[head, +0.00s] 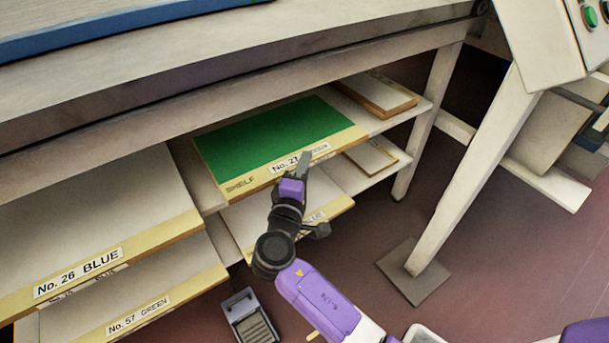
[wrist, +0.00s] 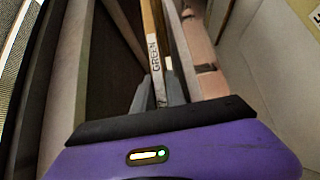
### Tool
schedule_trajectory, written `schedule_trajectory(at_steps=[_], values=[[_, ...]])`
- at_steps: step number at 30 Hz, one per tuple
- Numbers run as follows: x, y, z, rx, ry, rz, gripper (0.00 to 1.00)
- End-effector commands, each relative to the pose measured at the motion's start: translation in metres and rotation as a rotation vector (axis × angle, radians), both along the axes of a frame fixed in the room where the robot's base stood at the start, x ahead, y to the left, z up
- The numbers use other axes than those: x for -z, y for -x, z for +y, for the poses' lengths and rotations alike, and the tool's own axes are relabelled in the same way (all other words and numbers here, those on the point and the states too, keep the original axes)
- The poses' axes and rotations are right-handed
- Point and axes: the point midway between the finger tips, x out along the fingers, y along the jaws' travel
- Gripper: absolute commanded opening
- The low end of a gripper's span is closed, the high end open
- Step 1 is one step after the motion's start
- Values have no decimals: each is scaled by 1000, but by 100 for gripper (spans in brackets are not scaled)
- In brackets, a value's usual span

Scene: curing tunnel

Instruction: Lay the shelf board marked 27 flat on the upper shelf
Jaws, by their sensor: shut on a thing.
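The shelf board marked No. 27 GREEN (head: 265,135) has a green top and a pale front edge with its label. In the head view it looks about level at the upper shelf (head: 195,175), mostly in under the table. Whether it rests fully on the shelf or is slightly above it, I cannot tell. My gripper (head: 303,162) is shut on its front edge, right beside the label, and covers a little of that edge. In the wrist view the board's narrow edge with the word GREEN (wrist: 155,55) runs between the fingers.
A board marked No. 26 BLUE (head: 85,240) lies left on the upper level, above a No. 57 GREEN board (head: 160,290). Another board (head: 375,95) lies to the right. A small grey-blue object (head: 250,318) is on the floor.

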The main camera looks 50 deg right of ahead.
Motion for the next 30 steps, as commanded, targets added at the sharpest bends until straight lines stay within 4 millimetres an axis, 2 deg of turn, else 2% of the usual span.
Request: schedule_trajectory(at_steps=[1, 5, 16, 17, 20, 30], values=[[10, 0, 0, 0, 3, -3, 0], [24, 0, 0, 0, 4, -4, 0], [27, -1, 0, 0, 3, -5, 0], [30, 0, 0, 0, 1, 0, 18], [29, 0, 0, 0, 1, 0, 38], [27, 0, 0, 0, 1, 0, 38]])
